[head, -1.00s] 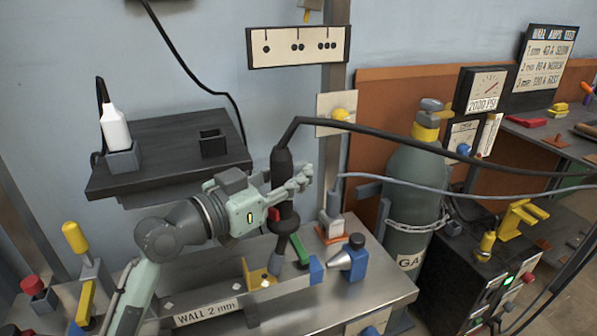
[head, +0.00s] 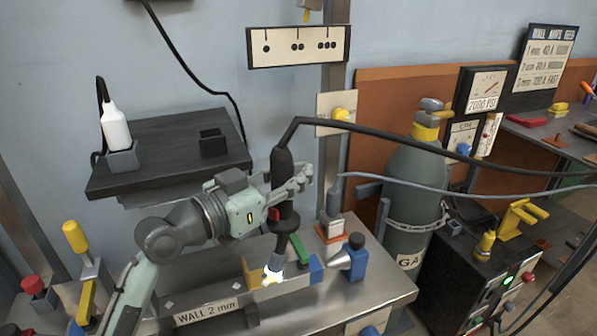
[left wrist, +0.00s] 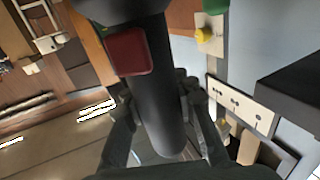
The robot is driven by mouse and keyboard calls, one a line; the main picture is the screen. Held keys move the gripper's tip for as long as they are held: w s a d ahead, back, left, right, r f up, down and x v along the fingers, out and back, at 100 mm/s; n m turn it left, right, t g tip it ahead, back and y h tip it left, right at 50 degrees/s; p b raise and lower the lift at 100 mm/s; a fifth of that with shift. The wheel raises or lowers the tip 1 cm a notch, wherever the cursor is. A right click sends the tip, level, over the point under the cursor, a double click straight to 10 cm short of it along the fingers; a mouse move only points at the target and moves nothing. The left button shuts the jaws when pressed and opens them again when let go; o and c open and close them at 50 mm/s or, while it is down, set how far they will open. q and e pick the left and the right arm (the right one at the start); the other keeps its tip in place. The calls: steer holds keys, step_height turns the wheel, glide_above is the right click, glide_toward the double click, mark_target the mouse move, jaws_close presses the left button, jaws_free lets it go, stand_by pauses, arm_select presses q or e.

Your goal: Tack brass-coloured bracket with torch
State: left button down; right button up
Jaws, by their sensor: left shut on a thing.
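My left gripper (head: 290,197) is shut on the black torch (head: 282,168), which stands nearly upright over the workbench. In the left wrist view the torch body (left wrist: 165,120) with its red trigger (left wrist: 129,52) fills the middle between the fingers. A bright white glow shows at the torch tip (head: 273,269), at the brass-coloured bracket (head: 252,273). The glow hides part of the bracket and the exact contact. The bracket stands against the grey tube labelled "WALL 2 mm" (head: 206,311). My right gripper is not in view.
A blue block (head: 316,269), a green piece (head: 298,249) and a blue-and-grey clamp (head: 350,258) are close right of the torch tip. A grey gas cylinder (head: 410,190) stands farther right. The torch's black cable (head: 420,146) runs right. A dark shelf (head: 175,135) is behind my left arm.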

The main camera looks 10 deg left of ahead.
arm_select(q)
steer(key=shift+f, duration=0.15)
step_height(320, 180, up, 7)
steer(key=p, duration=0.3)
stand_by(0.8)
stand_by(0.9)
